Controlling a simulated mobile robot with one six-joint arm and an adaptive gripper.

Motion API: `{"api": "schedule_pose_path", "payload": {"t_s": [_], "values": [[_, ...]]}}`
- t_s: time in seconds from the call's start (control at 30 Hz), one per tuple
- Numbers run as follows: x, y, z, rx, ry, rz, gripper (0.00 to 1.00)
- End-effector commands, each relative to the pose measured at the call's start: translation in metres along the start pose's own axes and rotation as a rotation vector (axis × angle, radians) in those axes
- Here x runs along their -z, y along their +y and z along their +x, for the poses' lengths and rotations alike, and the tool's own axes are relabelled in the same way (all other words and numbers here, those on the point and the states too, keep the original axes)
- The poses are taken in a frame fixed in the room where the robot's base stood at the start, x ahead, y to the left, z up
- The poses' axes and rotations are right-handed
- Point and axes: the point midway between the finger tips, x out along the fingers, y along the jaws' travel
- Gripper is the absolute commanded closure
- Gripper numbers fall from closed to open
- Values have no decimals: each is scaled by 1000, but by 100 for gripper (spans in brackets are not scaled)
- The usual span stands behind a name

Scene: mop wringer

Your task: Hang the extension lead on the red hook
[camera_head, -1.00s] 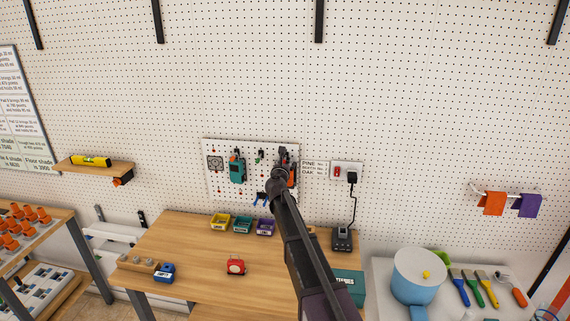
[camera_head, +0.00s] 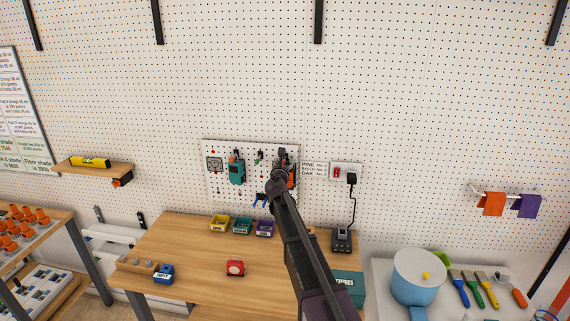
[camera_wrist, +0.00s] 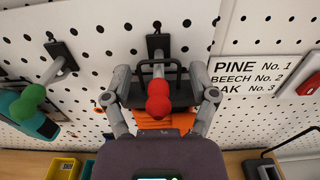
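The red hook (camera_wrist: 158,100) is a metal peg with a red ball tip. It sticks out of the white board in the middle of the wrist view. The extension lead (camera_wrist: 155,129), orange with a black top and black handle loop, is at this hook. The loop crosses at the peg's shaft; I cannot tell whether its weight rests on the peg. My gripper (camera_wrist: 161,88) has one finger on each side of the lead's black part, seemingly touching it. My gripper (camera_head: 281,173) and arm cover much of the lead in the head view.
A green-tipped hook (camera_wrist: 34,95) and a teal tool (camera_head: 237,172) are to the left. A label and a red switch (camera_head: 337,173) are to the right. Below, the wooden bench (camera_head: 195,255) holds small yellow, teal and purple bins and a red item (camera_head: 235,266).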

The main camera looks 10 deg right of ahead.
Motion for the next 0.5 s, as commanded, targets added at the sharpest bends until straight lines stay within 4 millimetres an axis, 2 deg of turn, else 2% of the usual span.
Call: {"api": "schedule_pose_path", "payload": {"t_s": [0.5], "values": [[0,0,-2,0,0,0,8]]}}
